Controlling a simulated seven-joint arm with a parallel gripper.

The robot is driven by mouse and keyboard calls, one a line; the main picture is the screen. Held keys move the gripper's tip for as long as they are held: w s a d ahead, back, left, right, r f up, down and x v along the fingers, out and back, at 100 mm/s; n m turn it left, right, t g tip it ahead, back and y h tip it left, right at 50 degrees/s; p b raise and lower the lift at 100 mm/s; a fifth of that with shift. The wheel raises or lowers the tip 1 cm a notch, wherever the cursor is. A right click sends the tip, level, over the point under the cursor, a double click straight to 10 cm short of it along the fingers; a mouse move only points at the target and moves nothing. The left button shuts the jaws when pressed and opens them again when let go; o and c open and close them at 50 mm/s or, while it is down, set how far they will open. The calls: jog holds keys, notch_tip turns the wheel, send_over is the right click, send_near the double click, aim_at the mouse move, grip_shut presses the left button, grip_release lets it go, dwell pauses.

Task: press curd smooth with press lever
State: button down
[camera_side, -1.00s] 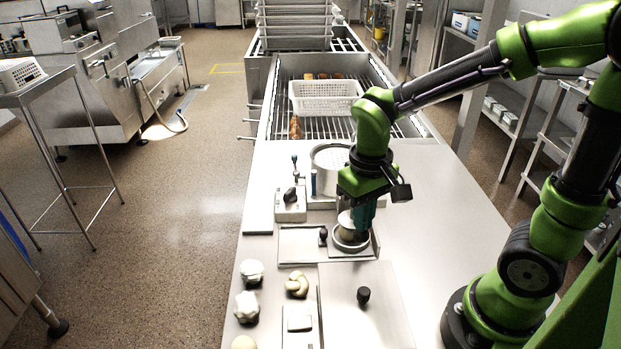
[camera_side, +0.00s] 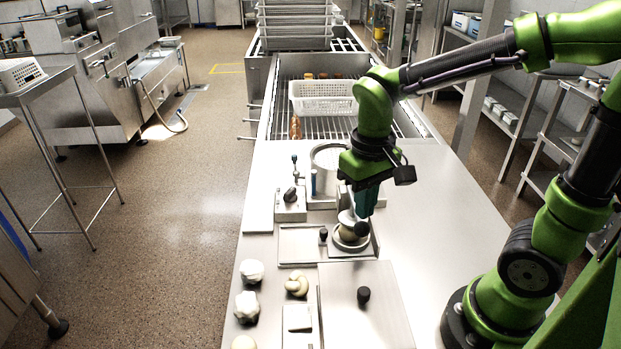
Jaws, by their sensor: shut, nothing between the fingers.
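A pale round lump that looks like the curd (camera_side: 347,232) sits in a metal ring holder (camera_side: 350,244) on the steel bench, with a pale rounded part above it. I cannot tell whether the fingertips touch the knob. My gripper hides part of the holder's back.
A small box with a dark knob (camera_side: 290,204) and a round metal pot (camera_side: 328,160) stand behind left. Several pale lumps (camera_side: 247,306) lie at the front left. A flat plate with a black knob (camera_side: 363,295) lies in front. The bench's right side is clear.

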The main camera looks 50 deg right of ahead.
aim_at(363, 223)
jog(key=shift+f, duration=0.1)
jog(key=shift+f, duration=2.15)
jog(key=shift+r, duration=2.25)
jog(key=shift+f, duration=0.15)
jog(key=shift+f, duration=2.1)
jog(key=shift+r, duration=2.25)
